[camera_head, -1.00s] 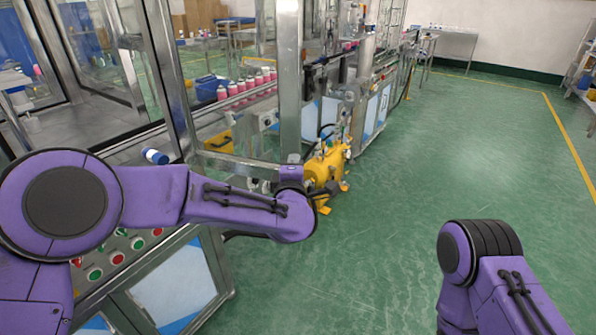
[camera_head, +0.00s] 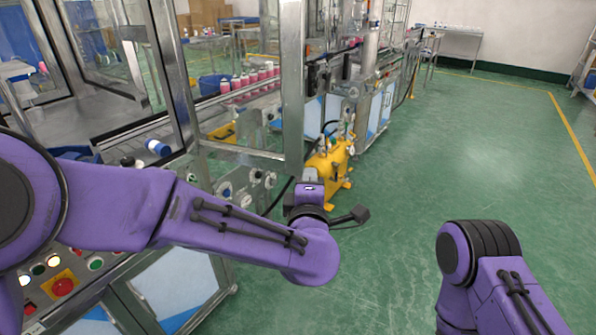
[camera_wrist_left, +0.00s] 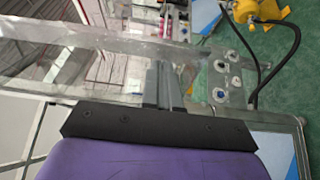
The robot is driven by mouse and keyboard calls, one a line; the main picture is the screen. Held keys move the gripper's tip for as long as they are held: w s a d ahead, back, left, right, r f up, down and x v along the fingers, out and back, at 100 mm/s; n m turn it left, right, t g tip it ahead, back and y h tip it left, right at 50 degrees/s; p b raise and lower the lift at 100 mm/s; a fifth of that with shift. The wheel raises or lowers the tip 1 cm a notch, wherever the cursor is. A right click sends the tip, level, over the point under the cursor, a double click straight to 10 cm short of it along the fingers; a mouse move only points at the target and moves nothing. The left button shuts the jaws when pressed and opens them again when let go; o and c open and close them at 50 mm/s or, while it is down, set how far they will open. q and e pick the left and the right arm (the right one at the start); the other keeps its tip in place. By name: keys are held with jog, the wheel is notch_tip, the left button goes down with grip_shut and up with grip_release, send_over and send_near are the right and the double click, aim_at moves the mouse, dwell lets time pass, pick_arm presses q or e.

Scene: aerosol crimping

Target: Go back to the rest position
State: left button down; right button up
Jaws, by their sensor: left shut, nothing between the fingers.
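My left arm crosses the head view from the left, and its wrist ends in front of the yellow machine unit. My left gripper (camera_head: 309,191) is mostly hidden by the wrist there. In the left wrist view its narrow grey fingers (camera_wrist_left: 162,80) are together with nothing between them. They point toward the metal frame of the crimping machine (camera_wrist_left: 100,52), and I cannot tell the gap to it. My right arm shows only as a bent purple part at the lower right of the head view; its gripper is outside the picture.
The machine's metal post (camera_head: 292,90) stands just behind my left wrist. The yellow unit (camera_head: 330,165) sits on the floor beside it. A blue-and-white cylinder (camera_head: 157,147) lies on the machine edge. Pink cans (camera_head: 250,78) line the conveyor. The green floor (camera_head: 460,150) at right is open.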

pick_arm(q)
jog(key=s+a+f+m+g, duration=0.25)
jog(key=a+f, duration=0.25)
jog(key=f, duration=0.4)
jog(key=s+a+f+m+g+y, duration=0.1)
jog(key=s+a+f+m+g, duration=0.15)
jog(key=a+f, duration=0.5)
jog(key=s+a+f+m+g, duration=0.1)
jog(key=s+a+f+m, duration=0.25)
jog(key=f, duration=0.65)
jog(key=s+a+f+g+y, duration=0.1)
jog(key=s+a+f+g, duration=0.2)
jog(key=s, duration=0.6)
jog(key=s+a+f+m+g+y, duration=0.1)
jog(key=s+a+f+g, duration=0.2)
jog(key=s+a+f, duration=0.5)
jog(key=s+a+f+m+g+y, duration=0.1)
jog(key=s+a+f+g, duration=0.1)
jog(key=s+a+f, duration=0.3)
jog(key=s+a, duration=0.2)
jog(key=s, duration=0.2)
jog(key=shift+s+f+g+y, duration=0.3)
jog(key=shift+s+f+g, duration=0.05)
jog(key=shift+s+g, duration=0.05)
